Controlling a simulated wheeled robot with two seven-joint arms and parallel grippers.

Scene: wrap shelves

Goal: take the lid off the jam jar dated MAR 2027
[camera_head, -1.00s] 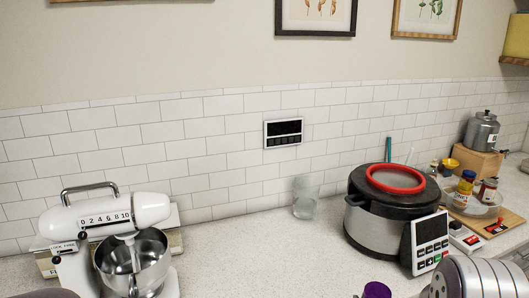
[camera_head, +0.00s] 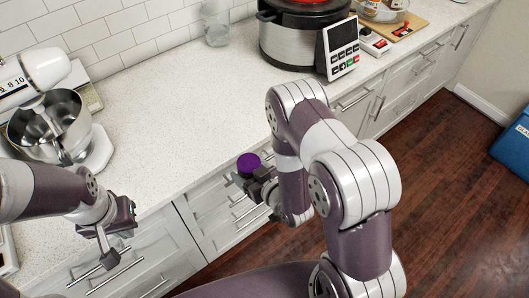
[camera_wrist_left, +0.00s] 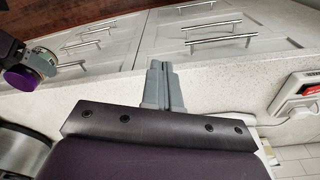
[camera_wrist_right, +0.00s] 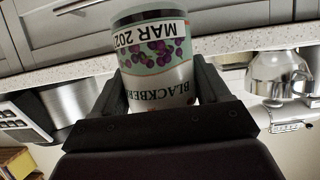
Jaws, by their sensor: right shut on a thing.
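My right gripper (camera_wrist_right: 158,100) is shut on the blackberry jam jar (camera_wrist_right: 152,55). Its label shows a date, MAR 202, with the last digit cut off, and appears upside down in the right wrist view. The jar's purple lid (camera_head: 249,164) is on top in the head view, in front of the counter edge. The lid also shows at the left of the left wrist view (camera_wrist_left: 19,82). My left gripper (camera_head: 108,260) is shut and empty, its fingers together in the left wrist view (camera_wrist_left: 162,72), well apart from the jar.
A stand mixer with a steel bowl (camera_head: 48,122) stands on the counter at left. An empty glass (camera_head: 216,25) and a cooker (camera_head: 298,40) stand behind. The counter middle (camera_head: 170,110) is clear. Drawers with bar handles (camera_head: 246,212) lie below the counter edge.

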